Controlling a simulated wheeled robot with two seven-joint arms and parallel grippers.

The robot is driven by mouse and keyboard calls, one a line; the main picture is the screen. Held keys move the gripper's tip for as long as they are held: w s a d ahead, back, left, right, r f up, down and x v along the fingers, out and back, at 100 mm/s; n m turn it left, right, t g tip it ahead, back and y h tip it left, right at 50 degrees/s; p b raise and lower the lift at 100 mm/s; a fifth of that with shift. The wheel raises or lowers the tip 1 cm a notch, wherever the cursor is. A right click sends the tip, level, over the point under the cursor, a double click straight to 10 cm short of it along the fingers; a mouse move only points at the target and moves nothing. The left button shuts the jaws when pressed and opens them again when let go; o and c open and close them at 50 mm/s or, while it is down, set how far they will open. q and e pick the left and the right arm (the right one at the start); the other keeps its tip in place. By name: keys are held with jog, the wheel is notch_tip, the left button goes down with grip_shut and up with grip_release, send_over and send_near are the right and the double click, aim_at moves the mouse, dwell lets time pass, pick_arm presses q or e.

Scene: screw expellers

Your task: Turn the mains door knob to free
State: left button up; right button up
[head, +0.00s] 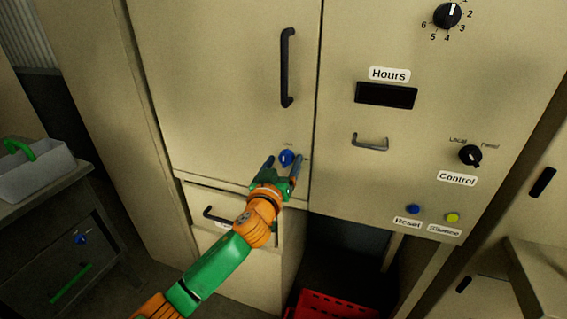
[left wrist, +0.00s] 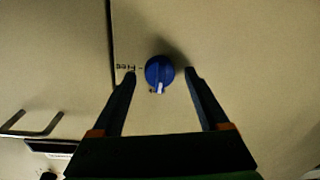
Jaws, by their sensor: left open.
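The mains door knob (head: 287,158) is a blue round knob low on the beige cabinet door (head: 230,80), near that door's right edge. It also shows in the left wrist view (left wrist: 159,71), with a white pointer mark toward the bottom of that picture and small dark lettering beside and below it. My left gripper (head: 283,164) is open, with one finger on each side of the knob. In the left wrist view the fingertips (left wrist: 161,73) flank the knob, with gaps on both sides. The right gripper is not in view.
A black vertical handle (head: 288,67) is above the knob. The panel on the right holds a Control knob (head: 470,155), a grey handle (head: 370,141), a blue button (head: 412,209) and a yellow button (head: 452,217). A drawer (head: 194,197) lies below. A red crate (head: 335,305) is on the floor.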

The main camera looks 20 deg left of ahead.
pick_arm(q)
grip_shut()
dwell(1.3)
